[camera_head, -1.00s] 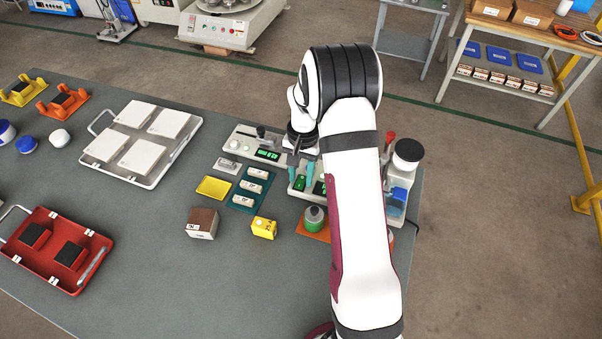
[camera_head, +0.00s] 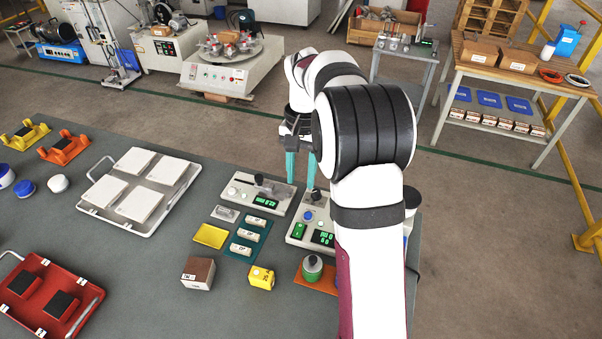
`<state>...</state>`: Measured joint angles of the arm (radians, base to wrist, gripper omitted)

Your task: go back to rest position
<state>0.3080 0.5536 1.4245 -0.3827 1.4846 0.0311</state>
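My gripper (camera_head: 301,176) hangs point-down above the two grey test devices, with its two teal fingers spread apart. Nothing shows between the fingers. The left device (camera_head: 247,201) has a green display and a dark lever. The right device (camera_head: 299,229) has a green display, a blue button and a green button. My arm hides part of the right device and what stands behind it.

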